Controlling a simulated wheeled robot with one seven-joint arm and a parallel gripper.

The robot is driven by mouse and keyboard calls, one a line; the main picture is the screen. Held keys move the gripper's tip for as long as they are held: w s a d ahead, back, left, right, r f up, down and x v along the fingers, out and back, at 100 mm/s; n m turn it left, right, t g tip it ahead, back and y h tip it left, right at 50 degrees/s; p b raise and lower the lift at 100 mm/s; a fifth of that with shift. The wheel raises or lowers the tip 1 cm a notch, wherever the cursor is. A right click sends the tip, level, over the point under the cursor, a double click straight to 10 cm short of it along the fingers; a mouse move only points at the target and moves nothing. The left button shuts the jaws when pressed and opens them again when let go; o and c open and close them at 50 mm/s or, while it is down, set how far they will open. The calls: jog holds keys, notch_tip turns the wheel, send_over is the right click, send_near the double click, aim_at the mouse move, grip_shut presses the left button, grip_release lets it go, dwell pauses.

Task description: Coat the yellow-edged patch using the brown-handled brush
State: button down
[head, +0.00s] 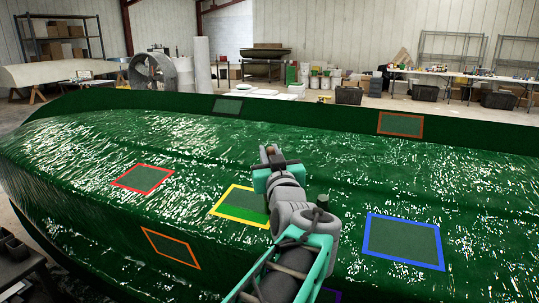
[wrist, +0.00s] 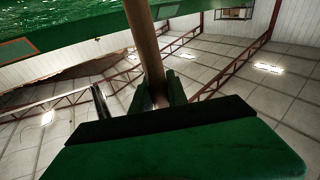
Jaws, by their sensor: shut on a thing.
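The yellow-edged patch (head: 226,203) lies on the green hull in the head view, left of my arm. Its upper part is dull grey-green and a strip along its lower side is brighter green. My arm covers its right edge. My gripper (head: 270,156) is above the hull, just up and right of the patch in the picture. In the wrist view my gripper (wrist: 158,92) is shut on the brown handle (wrist: 144,45) of the brush, which runs up out of the picture. The bristles cannot be made out in either view.
Other patches on the hull are edged red (head: 143,178), blue (head: 404,240) and orange (head: 171,247). More patches lie on the far side (head: 400,124). A drum fan (head: 150,72) and a loaded workbench (head: 450,77) stand well behind. The air above the hull is clear.

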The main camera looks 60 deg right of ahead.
jog(key=shift+f+b, duration=0.1)
jog(key=shift+b, duration=0.25)
dwell(0.3)
jog(key=shift+w+a+b, duration=0.75)
jog(key=shift+w+b, duration=0.65)
jog(key=shift+w, duration=6.65)
jog(key=s+d+b, duration=0.2)
jog(key=s+b, duration=0.2)
jog(key=s, duration=0.4)
jog(key=s+d+b, duration=0.3)
jog(key=s, duration=0.4)
jog(key=shift+s+d+r+b, duration=0.25)
jog(key=shift+s+r+b, duration=0.15)
